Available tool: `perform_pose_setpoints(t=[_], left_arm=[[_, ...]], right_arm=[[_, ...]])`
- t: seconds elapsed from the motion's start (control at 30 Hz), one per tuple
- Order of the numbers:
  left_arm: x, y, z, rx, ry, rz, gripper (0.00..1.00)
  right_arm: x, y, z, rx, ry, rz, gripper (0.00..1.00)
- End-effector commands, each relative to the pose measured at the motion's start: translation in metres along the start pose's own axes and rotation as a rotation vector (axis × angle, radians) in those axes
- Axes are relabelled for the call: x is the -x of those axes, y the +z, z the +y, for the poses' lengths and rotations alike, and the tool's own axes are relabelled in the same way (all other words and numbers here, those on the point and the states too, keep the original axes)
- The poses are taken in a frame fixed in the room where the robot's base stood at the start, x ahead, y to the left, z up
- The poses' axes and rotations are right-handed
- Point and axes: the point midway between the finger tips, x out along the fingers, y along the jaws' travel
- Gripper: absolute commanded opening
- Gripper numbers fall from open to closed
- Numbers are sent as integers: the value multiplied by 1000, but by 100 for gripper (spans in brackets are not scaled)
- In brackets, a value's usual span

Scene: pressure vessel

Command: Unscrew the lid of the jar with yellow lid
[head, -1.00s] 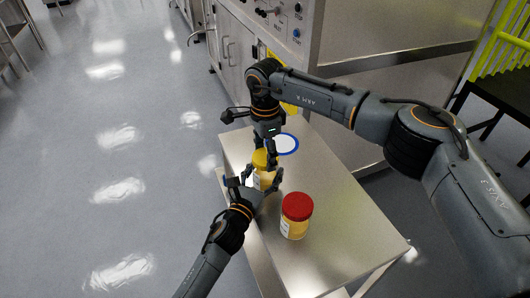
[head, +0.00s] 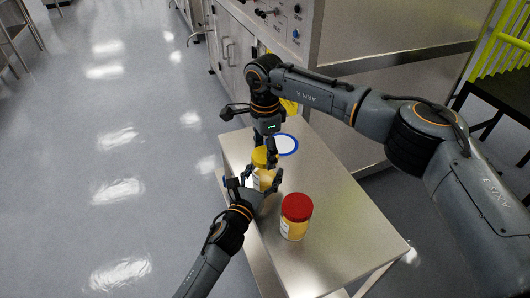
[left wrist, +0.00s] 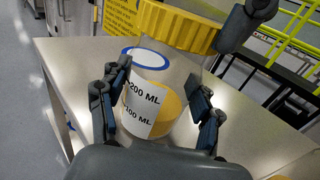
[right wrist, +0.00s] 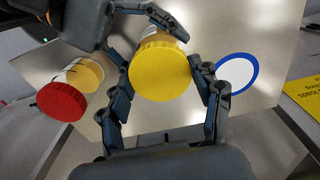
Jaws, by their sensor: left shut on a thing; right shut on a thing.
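The jar with the yellow lid stands at the table's left side, its lid (head: 260,158) partly covered by my grippers. In the left wrist view its labelled clear body (left wrist: 145,105) with pale yellow contents is between the fingers of my left gripper (left wrist: 158,108), which is shut on it. My right gripper (right wrist: 162,85) comes from above and is shut on the ribbed yellow lid (right wrist: 160,72). The lid also shows at the top of the left wrist view (left wrist: 180,25). I cannot tell whether the lid still sits on the rim.
A red-lidded jar (head: 295,217) stands nearer on the metal table (head: 345,235); it also shows in the right wrist view (right wrist: 62,102). A white disc with a blue rim (head: 285,144) lies at the table's far end. A large metal cabinet (head: 262,50) stands behind. The table's right side is clear.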

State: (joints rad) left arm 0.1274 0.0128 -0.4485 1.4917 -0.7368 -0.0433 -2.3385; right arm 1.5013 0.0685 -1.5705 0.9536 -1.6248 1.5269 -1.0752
Motion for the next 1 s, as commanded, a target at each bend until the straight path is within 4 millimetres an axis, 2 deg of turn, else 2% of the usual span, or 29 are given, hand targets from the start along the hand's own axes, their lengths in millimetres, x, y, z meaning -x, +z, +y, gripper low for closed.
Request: perform_pose_setpoints(t=[0.3,0.67,1.0], left_arm=[[0,0,0,0,0,0,0],[0,0,0,0,0,0,0],[0,0,0,0,0,1,0]], right_arm=[[11,0,0,0,0,0,26],[13,0,0,0,-1,0,26],[49,0,0,0,-3,0,26]])
